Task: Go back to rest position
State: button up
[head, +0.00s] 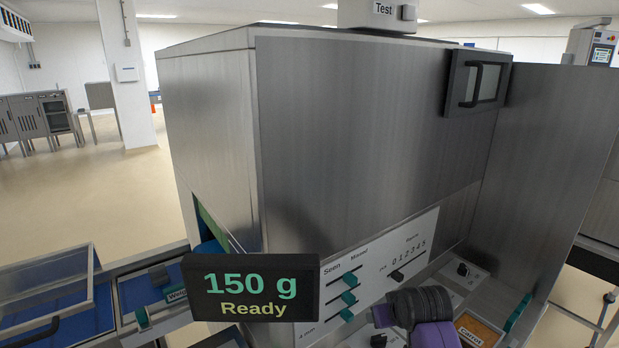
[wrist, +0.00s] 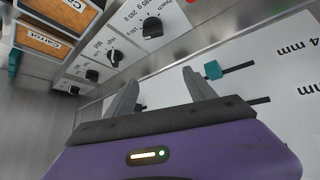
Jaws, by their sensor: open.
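My gripper (wrist: 160,92) is open in the wrist view, its two grey fingers apart with nothing between them. It faces a white panel (wrist: 285,70) with slots and a teal slider knob (wrist: 212,70), which shows near the right finger; I cannot tell whether they touch. In the head view my purple and dark arm is at the lower middle, in front of the machine's control panel (head: 376,275), and its fingers cannot be made out there.
A large steel machine (head: 360,120) fills the middle. A display (head: 252,288) reads "150 g Ready". Black knobs (wrist: 152,27) and orange "Carrot" labels (wrist: 42,40) are near my gripper. A steel side panel (head: 560,150) stands right; open floor (head: 90,200) lies left.

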jog(key=s+r+m+t+b, duration=0.2)
jog(key=s+t, duration=0.5)
jog(key=s, duration=4.8)
notch_tip(320, 180, up, 2)
jog(key=shift+d+r+b, duration=0.15)
jog(key=shift+d+b, duration=0.3)
jog(key=shift+b, duration=0.2)
